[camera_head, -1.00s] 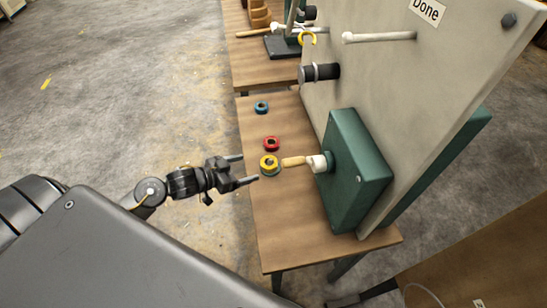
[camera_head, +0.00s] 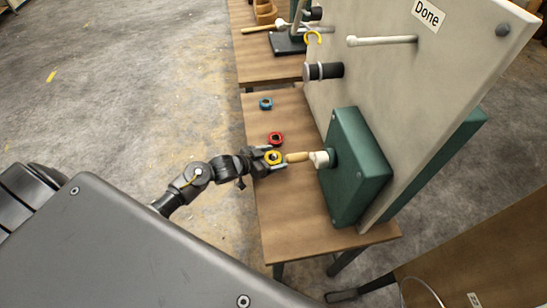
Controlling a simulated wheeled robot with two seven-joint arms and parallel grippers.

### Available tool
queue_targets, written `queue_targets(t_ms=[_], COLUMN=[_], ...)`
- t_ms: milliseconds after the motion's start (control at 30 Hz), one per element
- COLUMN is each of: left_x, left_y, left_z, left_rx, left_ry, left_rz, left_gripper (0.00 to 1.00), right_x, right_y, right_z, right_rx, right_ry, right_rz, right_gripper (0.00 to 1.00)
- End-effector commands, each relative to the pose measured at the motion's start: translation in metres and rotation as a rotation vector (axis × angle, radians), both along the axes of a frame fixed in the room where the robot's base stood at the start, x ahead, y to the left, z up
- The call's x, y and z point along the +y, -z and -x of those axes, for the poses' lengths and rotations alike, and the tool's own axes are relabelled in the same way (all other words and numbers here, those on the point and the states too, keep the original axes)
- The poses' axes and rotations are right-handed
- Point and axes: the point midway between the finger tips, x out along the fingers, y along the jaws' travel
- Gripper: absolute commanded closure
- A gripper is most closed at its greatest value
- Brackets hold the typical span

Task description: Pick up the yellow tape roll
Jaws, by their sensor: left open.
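The yellow tape roll (camera_head: 273,157) lies on the wooden table, just left of the tip of a wooden handle. My left gripper (camera_head: 271,158) has come in from the left and is open, with its fingers on either side of the yellow roll. I cannot tell whether the fingers touch it. My right gripper is not in view.
A red tape roll (camera_head: 276,139) lies just behind the yellow one, close to my upper finger. A blue roll (camera_head: 265,103) lies farther back. The wooden handle (camera_head: 297,157) sticks out from a green box (camera_head: 358,170) at the right. The table's front (camera_head: 300,225) is clear.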

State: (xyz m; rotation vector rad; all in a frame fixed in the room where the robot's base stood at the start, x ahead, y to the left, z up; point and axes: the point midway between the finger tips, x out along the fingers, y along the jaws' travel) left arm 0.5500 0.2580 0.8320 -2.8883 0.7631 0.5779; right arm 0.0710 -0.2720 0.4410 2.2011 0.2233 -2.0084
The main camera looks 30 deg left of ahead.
Motion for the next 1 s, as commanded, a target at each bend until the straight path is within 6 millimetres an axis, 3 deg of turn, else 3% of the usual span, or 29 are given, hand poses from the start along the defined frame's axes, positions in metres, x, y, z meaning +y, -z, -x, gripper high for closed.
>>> queue_targets(t_ms=[267,667,867,1000], left_x=[-0.002,-0.002,-0.002,-0.002], left_y=[0.002,0.002,0.001,-0.009], left_z=[-0.004,-0.004,-0.004,-0.004], left_rx=[-0.001,-0.001,-0.002,-0.004], left_ry=[-0.001,-0.001,-0.001,0.000], left_rz=[-0.001,-0.001,-0.001,-0.001], left_gripper=[0.24,0.73,0.73,0.73], right_x=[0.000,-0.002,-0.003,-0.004], right_y=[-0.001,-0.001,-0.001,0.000], right_z=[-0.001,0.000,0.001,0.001], right_rx=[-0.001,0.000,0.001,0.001], right_ry=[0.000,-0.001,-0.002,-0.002], right_rz=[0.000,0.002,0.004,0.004], right_gripper=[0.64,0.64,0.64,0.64])
